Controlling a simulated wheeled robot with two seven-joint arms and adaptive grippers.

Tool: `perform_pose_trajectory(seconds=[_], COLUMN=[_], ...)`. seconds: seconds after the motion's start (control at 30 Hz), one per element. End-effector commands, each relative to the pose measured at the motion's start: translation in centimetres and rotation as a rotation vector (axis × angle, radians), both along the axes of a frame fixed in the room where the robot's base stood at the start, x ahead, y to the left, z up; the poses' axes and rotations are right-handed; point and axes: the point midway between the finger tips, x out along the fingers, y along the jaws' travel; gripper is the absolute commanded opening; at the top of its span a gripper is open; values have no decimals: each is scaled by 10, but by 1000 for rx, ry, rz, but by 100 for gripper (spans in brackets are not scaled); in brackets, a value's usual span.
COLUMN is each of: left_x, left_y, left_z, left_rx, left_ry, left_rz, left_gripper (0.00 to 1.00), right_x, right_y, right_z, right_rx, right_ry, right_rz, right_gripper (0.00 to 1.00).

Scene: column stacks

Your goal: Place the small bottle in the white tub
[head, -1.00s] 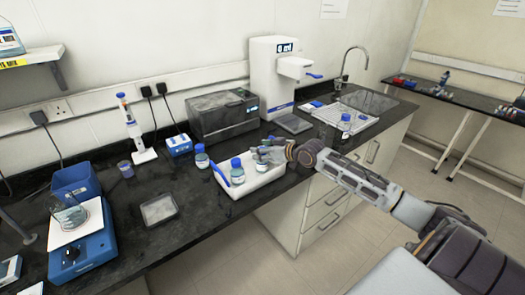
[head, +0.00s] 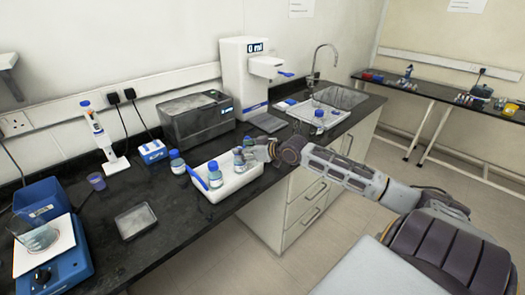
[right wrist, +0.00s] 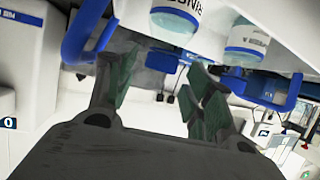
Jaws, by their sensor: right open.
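The white tub (head: 232,185) with blue handles stands on the dark bench near its front edge. A small blue-capped bottle (head: 215,175) stands upright in its left part. A second small bottle (head: 239,162) stands in its right part, partly hidden by my right gripper (head: 252,151). In the right wrist view my right gripper (right wrist: 160,95) has its fingers spread with nothing between them. Two bottles, one (right wrist: 175,20) and another (right wrist: 246,45), show beyond the fingertips between the tub's blue handles (right wrist: 275,97). My left gripper is out of view.
Another blue-capped bottle (head: 177,163) stands just left of the tub. A bottle (head: 319,118) stands on the draining tray by the sink. A grey dish (head: 135,220) and a blue balance (head: 55,260) are at the left. A dispenser (head: 245,75) stands behind the tub.

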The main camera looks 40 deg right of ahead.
Motion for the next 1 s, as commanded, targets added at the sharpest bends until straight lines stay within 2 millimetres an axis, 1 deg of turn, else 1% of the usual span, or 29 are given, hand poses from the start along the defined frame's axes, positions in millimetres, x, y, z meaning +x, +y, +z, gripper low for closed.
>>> perform_pose_trajectory(seconds=[0.07, 0.27, 0.7, 1.0], left_x=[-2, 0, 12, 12], left_y=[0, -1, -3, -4], left_z=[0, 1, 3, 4], left_rx=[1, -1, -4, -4], left_ry=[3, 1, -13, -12], left_rz=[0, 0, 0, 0], left_gripper=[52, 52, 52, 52], right_x=[-4, -11, -28, -40], right_y=[-1, -4, -8, -11], right_z=[0, 4, 11, 16], right_rx=[1, 1, 0, 2], right_ry=[2, 1, 1, 1], right_rz=[1, -1, 2, 1], right_gripper=[52, 52, 52, 52])
